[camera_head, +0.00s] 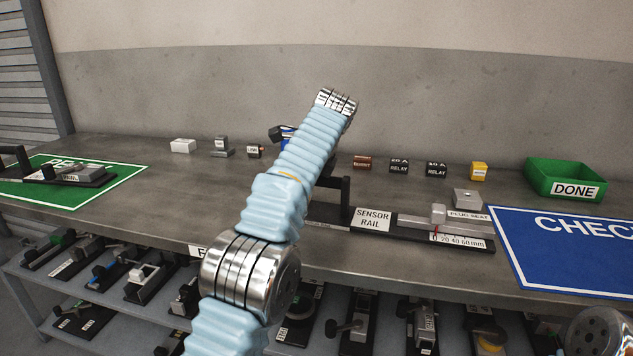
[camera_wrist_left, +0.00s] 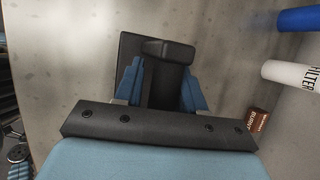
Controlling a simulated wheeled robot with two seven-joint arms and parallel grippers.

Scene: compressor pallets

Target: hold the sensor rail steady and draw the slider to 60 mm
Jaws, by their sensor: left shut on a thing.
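The sensor rail (camera_head: 405,232) is a long dark base on the table, with a SENSOR RAIL label and a grey bar on its right half. A pale slider block (camera_head: 438,213) sits on the bar. A red mark below it stands near the 0 end of the printed 0-20-40-60 mm scale (camera_head: 460,240). A black upright handle (camera_head: 345,190) rises at the rail's left part. In the left wrist view, my left gripper (camera_wrist_left: 162,88) has its blue fingers shut on this black handle (camera_wrist_left: 168,50). My own arm hides the gripper in the head view. My right gripper is out of view.
A blue CHECK mat (camera_head: 560,250) lies right of the rail, a green DONE bin (camera_head: 565,180) behind it. The plug seat (camera_head: 467,198) stands close behind the slider. Relays (camera_head: 398,167) and small parts line the back. A green mat (camera_head: 70,195) lies left.

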